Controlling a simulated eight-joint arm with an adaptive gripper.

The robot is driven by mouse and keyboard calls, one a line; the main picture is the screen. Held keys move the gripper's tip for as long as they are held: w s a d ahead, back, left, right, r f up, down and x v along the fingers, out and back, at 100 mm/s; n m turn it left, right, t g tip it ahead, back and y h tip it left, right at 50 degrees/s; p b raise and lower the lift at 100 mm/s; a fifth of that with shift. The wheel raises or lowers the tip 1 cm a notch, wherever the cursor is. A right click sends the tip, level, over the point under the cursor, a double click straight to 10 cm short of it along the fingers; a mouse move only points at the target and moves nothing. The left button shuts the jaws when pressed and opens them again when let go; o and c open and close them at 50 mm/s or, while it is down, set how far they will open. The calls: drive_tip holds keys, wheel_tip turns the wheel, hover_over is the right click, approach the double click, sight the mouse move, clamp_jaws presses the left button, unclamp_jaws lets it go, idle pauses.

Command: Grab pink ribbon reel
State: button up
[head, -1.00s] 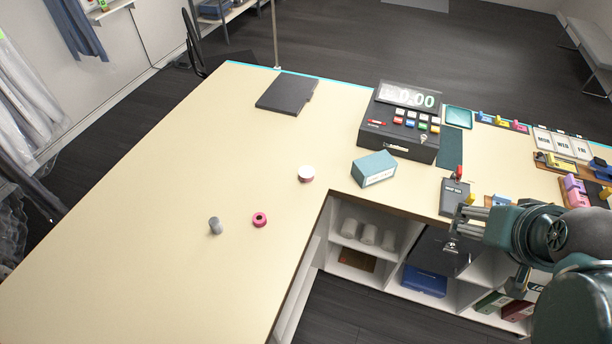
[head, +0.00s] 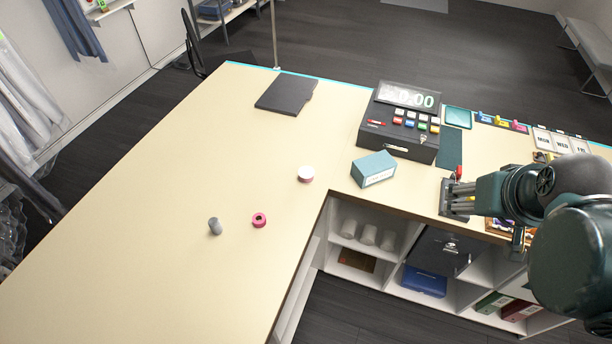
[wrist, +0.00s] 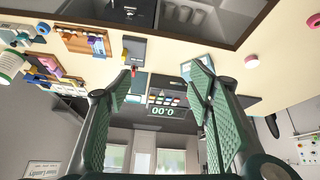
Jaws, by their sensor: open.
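The pink ribbon reel (head: 259,220), a small ring with a dark centre, lies flat on the cream counter (head: 170,200) in the head view. A pink piece at the upper right edge of the wrist view (wrist: 314,21) appears to be the same reel. My gripper (head: 456,199) is far to the right of the reel, by the dark box with a red-topped item. In the wrist view my gripper (wrist: 161,84) has its two green fingers spread wide, with nothing between them.
A grey cylinder (head: 215,226) stands left of the reel. A white-topped pink round item (head: 305,174) and a teal box (head: 373,168) lie between reel and gripper. The cash register (head: 400,120) stands behind.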

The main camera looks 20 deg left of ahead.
drive_tip(key=w+a+n+g, duration=0.2)
drive_tip(key=w+a+n, duration=0.3)
drive_tip(key=w+a, duration=0.55)
drive_tip(key=n+g+b, duration=0.1)
drive_tip(key=n+g, duration=0.3)
drive_tip(key=n, duration=0.7)
hover_over(306, 172)
drive_tip(key=d, duration=0.2)
drive_tip(key=shift+y, duration=0.4)
wheel_tip(306, 172, down, 25)
drive_tip(key=shift+a+r, duration=0.1)
drive_tip(key=shift+a, duration=0.05)
drive_tip(key=shift+a+f, duration=0.35)
drive_tip(key=shift+f, duration=0.05)
drive_tip(key=shift+f, duration=0.1)
drive_tip(key=shift+a+f, duration=0.15)
drive_tip(key=shift+f, duration=1.05)
drive_tip(key=shift+f, duration=0.1)
